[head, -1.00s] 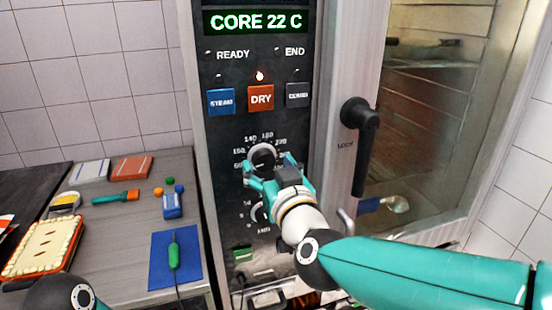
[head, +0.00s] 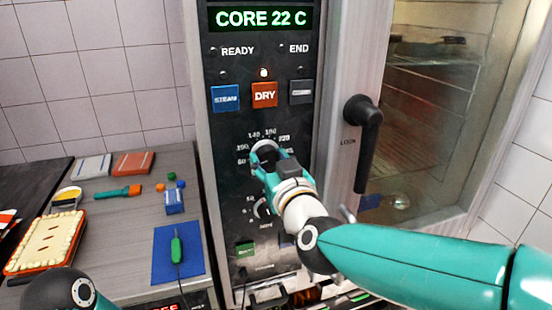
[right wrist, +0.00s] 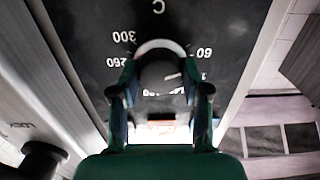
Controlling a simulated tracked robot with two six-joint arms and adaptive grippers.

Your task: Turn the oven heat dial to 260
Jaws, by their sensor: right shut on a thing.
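In the right wrist view the dial (right wrist: 158,74) sits between the fingers of my right gripper (right wrist: 160,94). A white mark on the dial points right there, to just below the 60; 260 and 300 are on the left side. Some numbers are hidden or blurred. My left gripper is out of view; only part of my left arm shows at bottom left.
A second dial (head: 262,207) is just below, partly behind my gripper. The black door handle (head: 367,140) stands out to the right. Blue, red and grey buttons are above. A counter (head: 140,215) with a pie and small items is at left.

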